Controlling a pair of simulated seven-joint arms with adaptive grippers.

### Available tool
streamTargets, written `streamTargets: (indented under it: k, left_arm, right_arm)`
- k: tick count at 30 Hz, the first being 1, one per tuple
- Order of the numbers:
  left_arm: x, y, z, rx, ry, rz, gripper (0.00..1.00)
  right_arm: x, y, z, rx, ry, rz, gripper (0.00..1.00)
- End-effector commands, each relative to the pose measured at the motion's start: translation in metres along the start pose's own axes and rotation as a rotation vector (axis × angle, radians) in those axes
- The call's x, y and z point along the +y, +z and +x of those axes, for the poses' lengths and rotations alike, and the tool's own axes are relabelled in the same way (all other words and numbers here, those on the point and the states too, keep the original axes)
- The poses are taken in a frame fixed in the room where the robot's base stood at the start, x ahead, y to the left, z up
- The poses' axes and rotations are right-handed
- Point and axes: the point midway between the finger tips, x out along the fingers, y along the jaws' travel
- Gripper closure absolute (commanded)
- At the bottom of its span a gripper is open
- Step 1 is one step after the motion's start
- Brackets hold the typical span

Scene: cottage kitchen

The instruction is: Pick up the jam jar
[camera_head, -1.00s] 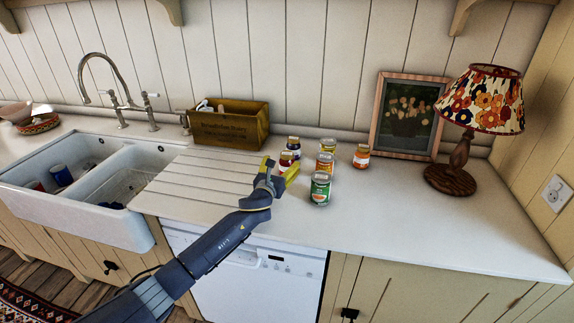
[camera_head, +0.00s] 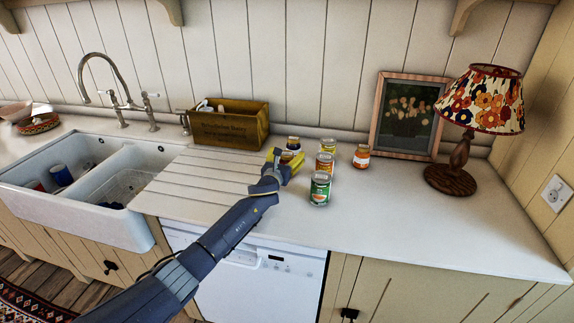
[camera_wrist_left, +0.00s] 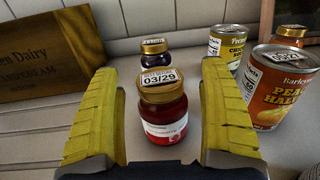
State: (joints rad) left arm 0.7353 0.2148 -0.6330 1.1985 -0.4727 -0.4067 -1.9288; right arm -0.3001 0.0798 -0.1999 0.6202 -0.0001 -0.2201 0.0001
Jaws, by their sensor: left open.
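A jar of red contents (camera_wrist_left: 165,118) with a gold lid and white label, which looks like jam, stands upright on the counter in the left wrist view. My left gripper (camera_head: 283,160) is open, with its yellow fingers to either side of this jar; gaps show between fingers and glass. In the head view the gripper partly hides the jar. A second jar with dark contents (camera_wrist_left: 156,62) stands behind it and also shows in the head view (camera_head: 293,144). My right gripper is not in view.
A peach can (camera_wrist_left: 280,88) stands close right of the right finger, with a yellow can (camera_wrist_left: 227,45) behind. A green can (camera_head: 320,188) stands in front, an orange jar (camera_head: 361,157) to the right. A wooden crate (camera_head: 230,127) stands behind left.

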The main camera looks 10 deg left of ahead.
Motion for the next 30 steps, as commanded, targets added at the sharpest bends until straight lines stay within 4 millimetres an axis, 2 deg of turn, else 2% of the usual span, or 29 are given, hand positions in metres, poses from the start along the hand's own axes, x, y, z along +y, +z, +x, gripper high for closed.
streamTargets:
  k: [5, 25, 30]
  left_arm:
    - [-0.0001, 0.0002, 0.0000, 0.000, 0.000, 0.000, 0.22]
    - [0.0001, 0.0000, -0.0003, 0.000, 0.000, 0.000, 0.98]
    - [0.0000, 0.0008, -0.0001, -0.001, 0.000, 0.000, 1.00]
  right_arm:
    - [0.0000, 0.0000, 0.0000, 0.000, 0.000, 0.000, 0.22]
    - [0.0000, -0.0001, 0.0000, 0.000, 0.000, 0.000, 0.22]
    - [0.0000, -0.0001, 0.0000, 0.000, 0.000, 0.000, 0.22]
